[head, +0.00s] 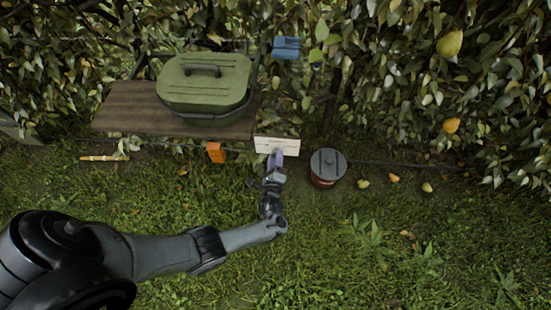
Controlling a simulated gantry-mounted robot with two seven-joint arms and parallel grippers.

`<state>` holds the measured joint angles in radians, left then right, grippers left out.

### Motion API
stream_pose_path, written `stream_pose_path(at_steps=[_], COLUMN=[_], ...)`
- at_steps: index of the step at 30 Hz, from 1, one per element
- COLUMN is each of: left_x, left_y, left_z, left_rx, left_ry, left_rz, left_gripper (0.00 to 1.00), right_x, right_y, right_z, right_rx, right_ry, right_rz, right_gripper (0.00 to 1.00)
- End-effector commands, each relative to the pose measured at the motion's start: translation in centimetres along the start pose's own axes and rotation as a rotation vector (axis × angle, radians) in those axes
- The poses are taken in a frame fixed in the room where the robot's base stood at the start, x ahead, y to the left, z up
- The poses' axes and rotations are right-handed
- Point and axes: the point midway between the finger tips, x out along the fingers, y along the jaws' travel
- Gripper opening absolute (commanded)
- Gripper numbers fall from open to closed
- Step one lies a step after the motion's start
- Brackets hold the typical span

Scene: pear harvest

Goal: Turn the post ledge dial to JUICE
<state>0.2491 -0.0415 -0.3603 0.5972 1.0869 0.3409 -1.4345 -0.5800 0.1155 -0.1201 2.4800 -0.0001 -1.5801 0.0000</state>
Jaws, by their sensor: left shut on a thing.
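A pale plate (277,145) with small marks, too small to read, stands at the right front of the wooden ledge. It seems to be the face of the dial. My left gripper (275,163) reaches up to the plate's lower edge and is shut on a small purplish part there, seemingly the dial's knob. The gripper hides most of that part, so I cannot tell which word the dial points to. My right gripper is not in view.
A green lidded box (205,82) sits on the wooden shelf (125,108). An orange object (216,152) hangs below the shelf. Loose pears (394,178) lie on the grass. Open grass lies in front.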

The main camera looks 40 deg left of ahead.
Motion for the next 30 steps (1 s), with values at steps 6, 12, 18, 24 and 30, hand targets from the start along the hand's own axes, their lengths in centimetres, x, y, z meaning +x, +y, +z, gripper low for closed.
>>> stream_pose_path(at_steps=[6,12,18,24,30], left_x=[0.02,0.02,0.02,0.02,-0.14], left_y=[-0.02,-0.01,0.0,0.0,0.0], left_z=[-0.02,-0.02,-0.02,-0.01,0.0], left_rx=[0.02,0.021,0.02,0.02,0.019], left_ry=[0.0,0.001,0.0,0.0,0.001], left_rz=[0.0,0.0,0.0,0.0,0.0], left_gripper=[0.14,0.13,0.58,0.69,0.69], right_x=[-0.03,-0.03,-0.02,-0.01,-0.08], right_y=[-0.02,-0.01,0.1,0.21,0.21], right_z=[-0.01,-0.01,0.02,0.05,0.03], right_rx=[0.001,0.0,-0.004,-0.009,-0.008], right_ry=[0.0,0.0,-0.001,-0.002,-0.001], right_rz=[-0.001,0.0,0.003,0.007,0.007], right_gripper=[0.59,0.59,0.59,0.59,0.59])
